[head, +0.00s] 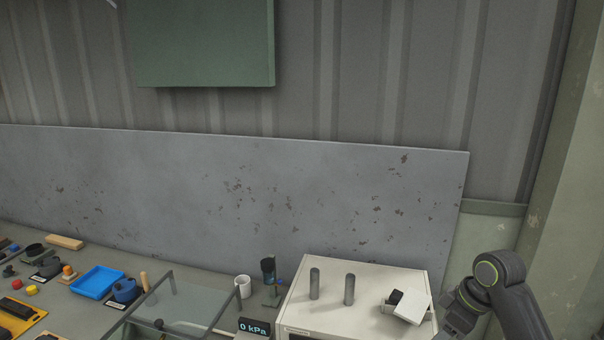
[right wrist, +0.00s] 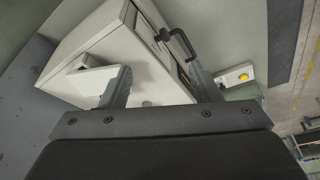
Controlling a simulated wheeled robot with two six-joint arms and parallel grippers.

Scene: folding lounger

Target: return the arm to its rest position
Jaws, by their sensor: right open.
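My right arm (head: 497,275) comes in at the lower right of the head view, bent beside the beige cabinet (head: 340,312); its gripper is not clearly seen there. In the right wrist view my right gripper (right wrist: 160,82) is open, its two fingers apart with nothing held between them. The beige cabinet (right wrist: 150,65) lies beyond the fingers, with a small white piece (right wrist: 88,82) near the left finger. My left gripper is not in view.
Two grey pegs (head: 349,289) and a white-and-black item (head: 411,307) stand on the cabinet. A white mug (head: 243,286), a glass-walled box (head: 185,300) and a blue tray (head: 97,281) are to the left. A black handle (right wrist: 181,40) shows by the right finger.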

